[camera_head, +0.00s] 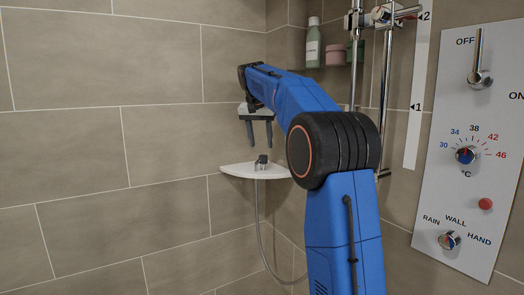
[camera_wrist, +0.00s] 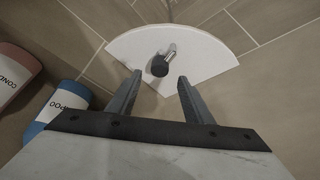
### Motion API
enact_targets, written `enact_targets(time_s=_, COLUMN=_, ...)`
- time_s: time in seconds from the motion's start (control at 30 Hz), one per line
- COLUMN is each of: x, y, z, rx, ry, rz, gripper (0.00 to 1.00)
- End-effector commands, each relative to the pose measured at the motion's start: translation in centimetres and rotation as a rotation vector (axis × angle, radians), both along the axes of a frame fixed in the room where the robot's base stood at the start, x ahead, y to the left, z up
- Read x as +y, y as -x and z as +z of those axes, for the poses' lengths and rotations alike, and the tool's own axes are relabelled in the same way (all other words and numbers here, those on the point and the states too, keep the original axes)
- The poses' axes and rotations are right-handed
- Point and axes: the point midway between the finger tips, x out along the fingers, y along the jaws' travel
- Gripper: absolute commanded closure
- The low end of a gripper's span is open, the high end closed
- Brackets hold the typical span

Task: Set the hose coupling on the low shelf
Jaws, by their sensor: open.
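The hose coupling (camera_head: 261,162), a small metallic piece with a dark end, sits on the white corner low shelf (camera_head: 238,170). In the wrist view the coupling (camera_wrist: 160,67) is near the middle of the quarter-round shelf (camera_wrist: 207,60). My gripper (camera_head: 260,146) is open and empty, pointing down just above the coupling, with a gap between them. In the wrist view my gripper's fingers (camera_wrist: 159,77) are apart, and the coupling shows between and just beyond their tips. A thin hose (camera_head: 259,215) hangs down below the shelf; where it joins the coupling is hidden.
A green bottle (camera_head: 313,45) and a pink jar (camera_head: 335,56) stand higher up in the corner. A chrome rail and a control panel (camera_head: 465,150) are on the right. Two bottles, labelled partly COND (camera_wrist: 12,75) and POO (camera_wrist: 62,105), show at the wrist view's left.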

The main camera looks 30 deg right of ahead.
Motion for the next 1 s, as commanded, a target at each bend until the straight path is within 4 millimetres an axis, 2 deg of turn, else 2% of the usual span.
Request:
enact_targets(time_s=0.03, x=0.3, y=0.2, z=1.0, rx=-0.003, ry=0.001, rz=0.001, gripper=0.54)
enact_targets(time_s=0.2, x=1.1, y=1.0, z=3.7, rx=-0.003, ry=0.0, rz=0.001, gripper=0.54)
enact_targets(time_s=0.4, x=1.6, y=1.5, z=5.5, rx=-0.001, ry=0.0, rz=0.0, gripper=0.54)
enact_targets(time_s=0.8, x=1.9, y=2.0, z=5.9, rx=0.0, ry=0.0, rz=0.006, gripper=0.54)
enact_targets(time_s=0.87, x=2.3, y=2.6, z=5.8, rx=0.001, ry=-0.001, rz=0.018, gripper=0.54)
enact_targets(time_s=1.0, x=4.0, y=5.4, z=5.2, rx=0.003, ry=0.0, rz=0.079, gripper=0.54)
